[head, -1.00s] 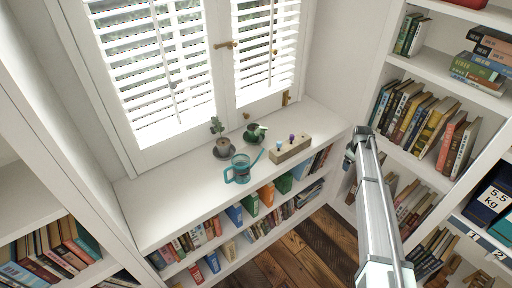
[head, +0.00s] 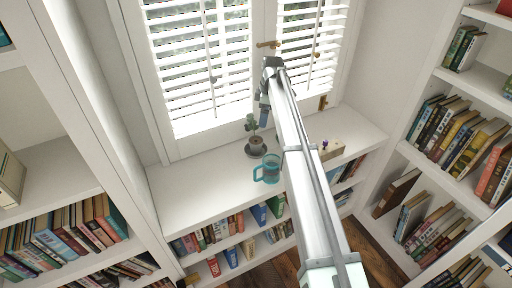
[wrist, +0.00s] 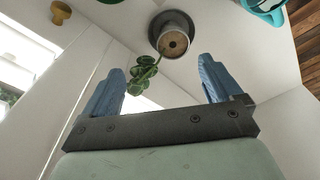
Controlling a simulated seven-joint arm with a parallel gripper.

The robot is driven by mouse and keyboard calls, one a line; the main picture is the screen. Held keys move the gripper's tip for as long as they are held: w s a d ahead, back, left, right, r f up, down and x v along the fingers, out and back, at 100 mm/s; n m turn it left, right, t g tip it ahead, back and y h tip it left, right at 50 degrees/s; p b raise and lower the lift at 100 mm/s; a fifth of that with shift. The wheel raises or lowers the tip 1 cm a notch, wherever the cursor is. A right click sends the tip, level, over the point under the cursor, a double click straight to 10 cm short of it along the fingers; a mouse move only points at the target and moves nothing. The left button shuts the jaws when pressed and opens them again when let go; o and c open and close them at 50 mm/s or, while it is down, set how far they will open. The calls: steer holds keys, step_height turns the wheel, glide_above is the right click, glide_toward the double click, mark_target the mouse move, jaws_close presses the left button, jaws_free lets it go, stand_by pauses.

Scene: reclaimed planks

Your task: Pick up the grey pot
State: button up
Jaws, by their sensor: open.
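The grey pot (head: 256,151) holds a small leafy plant and stands on the white window shelf. In the wrist view the pot (wrist: 172,22) is seen beyond the fingers, near the top middle, with brown soil inside its rim and green leaves trailing toward the fingers. My gripper (wrist: 160,75) is open and empty, its two blue fingers spread wide. In the head view my gripper (head: 264,106) is in front of the window, above the pot and apart from it.
A teal watering can or mug (head: 266,170) stands close in front of the pot; it also shows in the wrist view (wrist: 268,8). A beige block (head: 331,150) with small knobs is to the right. The shelf's left part (head: 190,187) is clear.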

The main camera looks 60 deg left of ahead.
steer(key=s, duration=0.2)
glide_above(256, 141)
steer(key=f, duration=0.8)
steer(key=shift+w+d+f, duration=0.15)
steer(key=shift+w+f, duration=0.05)
steer(key=shift+w, duration=0.05)
steer(key=shift+s+d+f, duration=0.1)
steer(key=shift+s+f, duration=0.1)
steer(key=shift+f, duration=0.8)
steer(key=shift+s+d+f, duration=0.1)
steer(key=shift+s+f, duration=0.1)
steer(key=shift+f, duration=1.35)
steer(key=shift+c, duration=0.4)
steer(key=c, duration=1.2)
